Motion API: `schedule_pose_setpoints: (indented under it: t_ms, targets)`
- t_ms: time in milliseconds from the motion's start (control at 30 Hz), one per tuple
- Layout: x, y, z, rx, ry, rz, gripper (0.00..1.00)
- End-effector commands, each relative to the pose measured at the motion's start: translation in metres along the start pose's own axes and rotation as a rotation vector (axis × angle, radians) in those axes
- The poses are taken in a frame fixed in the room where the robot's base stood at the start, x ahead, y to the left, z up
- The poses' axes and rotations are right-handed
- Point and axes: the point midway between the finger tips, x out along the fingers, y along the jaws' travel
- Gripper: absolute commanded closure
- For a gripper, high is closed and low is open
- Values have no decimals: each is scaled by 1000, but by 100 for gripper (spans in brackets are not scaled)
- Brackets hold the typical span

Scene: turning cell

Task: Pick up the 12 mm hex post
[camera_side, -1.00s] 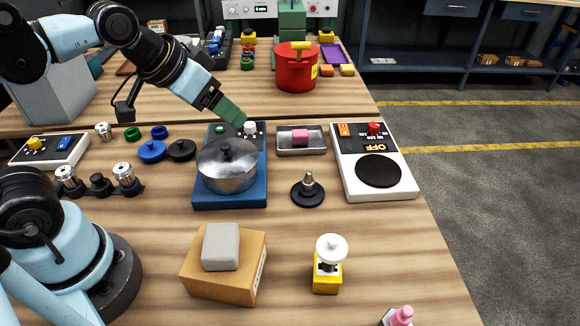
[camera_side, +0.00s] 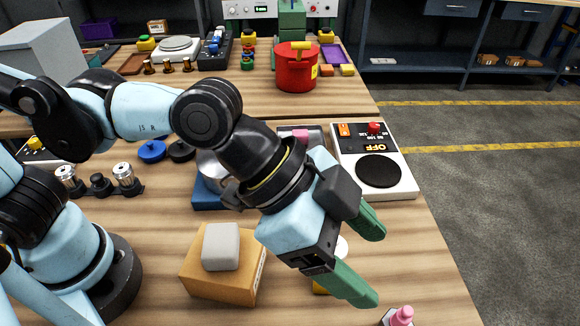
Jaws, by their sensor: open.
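No part here is clearly marked as the 12 mm hex post, and I cannot tell for certain which thing it is. A pink peg (camera_side: 403,316) on a dark and white base stands at the bottom edge of the side view, partly cut off.
A cardboard box (camera_side: 205,280) with a grey block (camera_side: 221,247) on top stands left of my gripper. A white hotplate (camera_side: 405,187) is behind right. My arm hides most of the pot and blue cooker (camera_side: 203,197). A red pot (camera_side: 295,73) stands at the back.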

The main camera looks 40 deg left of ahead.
Motion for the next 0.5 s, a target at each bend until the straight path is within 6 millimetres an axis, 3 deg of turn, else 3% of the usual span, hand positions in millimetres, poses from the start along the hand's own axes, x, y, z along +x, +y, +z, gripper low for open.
schedule_pose_setpoints:
  t_ms: [500]
  targets:
    - [48, -2, 50, -6, -1, -5, 28]
